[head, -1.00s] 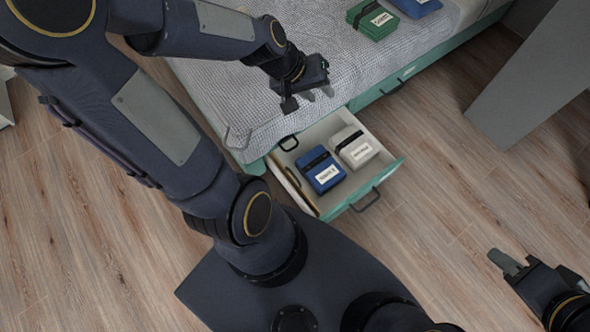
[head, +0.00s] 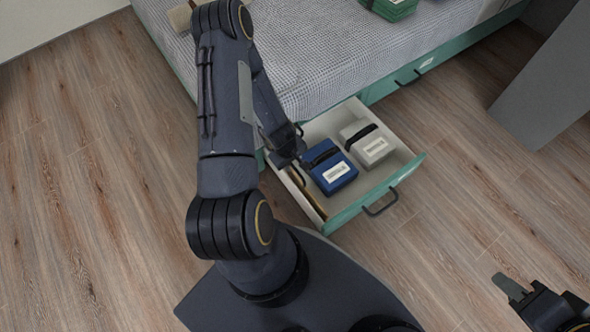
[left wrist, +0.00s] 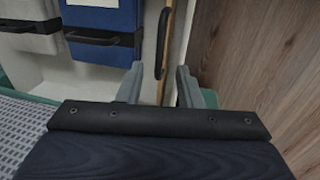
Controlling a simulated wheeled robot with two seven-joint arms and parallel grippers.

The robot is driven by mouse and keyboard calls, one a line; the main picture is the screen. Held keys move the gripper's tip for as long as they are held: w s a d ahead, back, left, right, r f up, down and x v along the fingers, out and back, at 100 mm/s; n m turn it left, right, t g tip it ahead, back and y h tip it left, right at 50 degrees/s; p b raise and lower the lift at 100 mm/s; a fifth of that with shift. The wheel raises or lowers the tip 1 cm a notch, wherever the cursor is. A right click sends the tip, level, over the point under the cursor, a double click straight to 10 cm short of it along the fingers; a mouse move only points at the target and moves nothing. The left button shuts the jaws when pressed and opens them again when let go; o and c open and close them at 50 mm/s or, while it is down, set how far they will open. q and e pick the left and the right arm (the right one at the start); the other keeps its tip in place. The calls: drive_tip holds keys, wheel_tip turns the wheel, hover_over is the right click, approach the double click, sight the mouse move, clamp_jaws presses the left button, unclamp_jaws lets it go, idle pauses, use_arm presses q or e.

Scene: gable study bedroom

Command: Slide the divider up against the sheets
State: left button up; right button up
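A thin tan divider (left wrist: 176,40) with a black loop handle (left wrist: 162,44) stands at the side of the open drawer (head: 372,206). In the head view the divider (head: 306,193) shows as a brown strip along the drawer's left side. A blue folded bundle (head: 338,174) and a light grey one (head: 373,151), both strapped and labelled, lie in the drawer, with a gap between the blue one and the divider. My left gripper (left wrist: 158,88) is open and empty, its fingertips close to the divider and handle; contact is unclear. My right gripper (head: 513,290) is off at the lower right.
The drawer comes out from under a bed with a grey woven cover (head: 310,50). A green bundle (head: 392,8) lies on the bed. A grey panel (head: 550,85) stands at the right. The wooden floor (head: 450,190) around the drawer is clear.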

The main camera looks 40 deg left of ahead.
sight(296, 170)
use_arm(q)
drive_tip(key=f+b, duration=0.1)
drive_tip(key=f, duration=0.1)
drive_tip(key=w+f, duration=0.1)
drive_tip(key=f, duration=0.2)
drive_tip(key=shift+d+b, duration=0.15)
drive_tip(key=shift+b, duration=0.2)
clamp_jaws()
